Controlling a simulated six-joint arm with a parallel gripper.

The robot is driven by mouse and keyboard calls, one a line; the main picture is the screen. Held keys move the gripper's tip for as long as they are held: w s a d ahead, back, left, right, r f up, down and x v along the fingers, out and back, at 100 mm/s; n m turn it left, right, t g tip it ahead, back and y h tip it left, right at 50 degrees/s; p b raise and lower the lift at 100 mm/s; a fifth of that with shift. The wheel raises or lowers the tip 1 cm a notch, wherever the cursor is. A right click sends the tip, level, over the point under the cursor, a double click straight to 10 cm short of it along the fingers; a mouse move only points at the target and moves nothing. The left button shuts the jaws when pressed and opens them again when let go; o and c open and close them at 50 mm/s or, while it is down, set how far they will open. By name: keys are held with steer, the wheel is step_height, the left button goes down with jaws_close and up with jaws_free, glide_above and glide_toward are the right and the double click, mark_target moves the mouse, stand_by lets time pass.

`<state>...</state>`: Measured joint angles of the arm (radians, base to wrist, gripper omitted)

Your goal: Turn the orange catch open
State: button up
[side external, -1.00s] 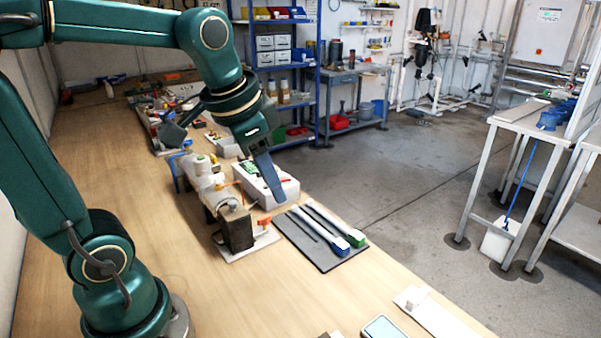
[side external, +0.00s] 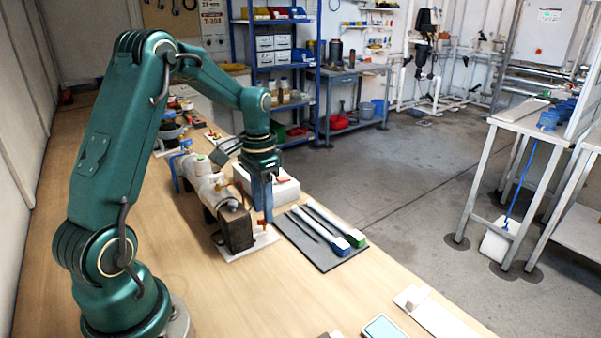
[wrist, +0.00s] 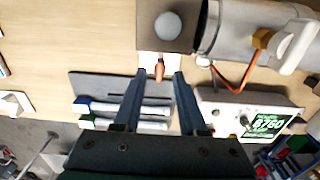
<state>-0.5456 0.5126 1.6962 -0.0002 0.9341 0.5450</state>
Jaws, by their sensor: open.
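The orange catch (wrist: 159,70) shows in the wrist view on a white plate, against the edge of the reactor's dark end block (wrist: 150,40). My gripper (wrist: 159,76) is open, with one fingertip on each side of the catch and a visible gap on both sides. Its jaws look empty; I cannot tell its exact height over the catch. In the side view my gripper (side external: 264,219) points down beside the end block (side external: 236,232), and its fingers mostly hide the catch. The reactor's pale cylinder (side external: 207,188) lies behind the block.
A white control box (wrist: 215,107) with a green display stands close to the fingers, and an orange cable (wrist: 236,84) loops beside it. A dark mat (side external: 322,268) holds blue- and green-ended tools.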

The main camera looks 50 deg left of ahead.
steer(key=shift+f, duration=0.75)
jaws_close()
